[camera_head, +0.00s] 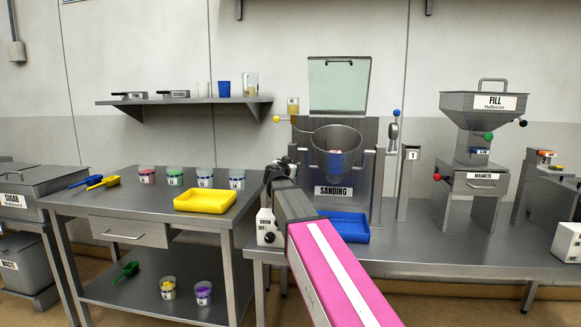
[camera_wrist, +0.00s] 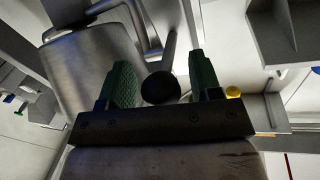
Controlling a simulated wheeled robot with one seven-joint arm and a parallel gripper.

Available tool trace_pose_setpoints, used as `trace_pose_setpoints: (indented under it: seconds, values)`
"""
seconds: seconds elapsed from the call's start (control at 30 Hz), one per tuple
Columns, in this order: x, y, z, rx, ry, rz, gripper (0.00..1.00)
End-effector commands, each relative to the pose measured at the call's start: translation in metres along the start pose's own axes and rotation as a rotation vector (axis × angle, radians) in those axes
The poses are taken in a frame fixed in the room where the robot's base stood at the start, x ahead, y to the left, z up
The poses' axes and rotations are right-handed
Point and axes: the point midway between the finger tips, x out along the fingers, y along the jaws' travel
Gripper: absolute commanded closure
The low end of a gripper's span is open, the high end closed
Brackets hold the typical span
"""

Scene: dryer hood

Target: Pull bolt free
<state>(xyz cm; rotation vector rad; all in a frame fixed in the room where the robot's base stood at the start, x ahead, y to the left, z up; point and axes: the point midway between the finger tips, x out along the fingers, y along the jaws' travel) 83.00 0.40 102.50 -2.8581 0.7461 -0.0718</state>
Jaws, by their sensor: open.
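My gripper (camera_head: 278,170) is at the left side of the sanding machine (camera_head: 360,188), partly hidden by my own arm. In the wrist view my gripper (camera_wrist: 160,72) is open, with a green pad on each side. A round black knob (camera_wrist: 160,88) on a grey metal rod (camera_wrist: 170,52) shows in the gap between the pads. It looks like the bolt's handle, but I cannot tell for sure. I see no clear contact between pads and knob. The knob is hidden in the head view.
A yellow knob (camera_head: 276,119) sticks out at the machine's upper left; a yellow knob also shows in the wrist view (camera_wrist: 233,92). The hood lid (camera_head: 339,85) stands raised. A blue tray (camera_head: 345,227) lies in front. A yellow tray (camera_head: 205,200) is on the left table.

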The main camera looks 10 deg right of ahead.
Motion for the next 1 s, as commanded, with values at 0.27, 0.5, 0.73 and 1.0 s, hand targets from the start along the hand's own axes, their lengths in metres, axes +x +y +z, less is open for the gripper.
trace_pose_setpoints:
  seconds: [0.27, 0.5, 0.73, 1.0]
  values:
    - [-0.028, 0.001, 0.000, 0.000, 0.000, -0.001, 0.42]
    - [-0.074, 0.002, 0.000, 0.000, 0.000, -0.002, 0.42]
    - [-0.105, 0.001, 0.000, 0.000, 0.000, 0.000, 0.42]
    - [-0.108, 0.000, 0.000, 0.000, 0.000, 0.000, 0.42]
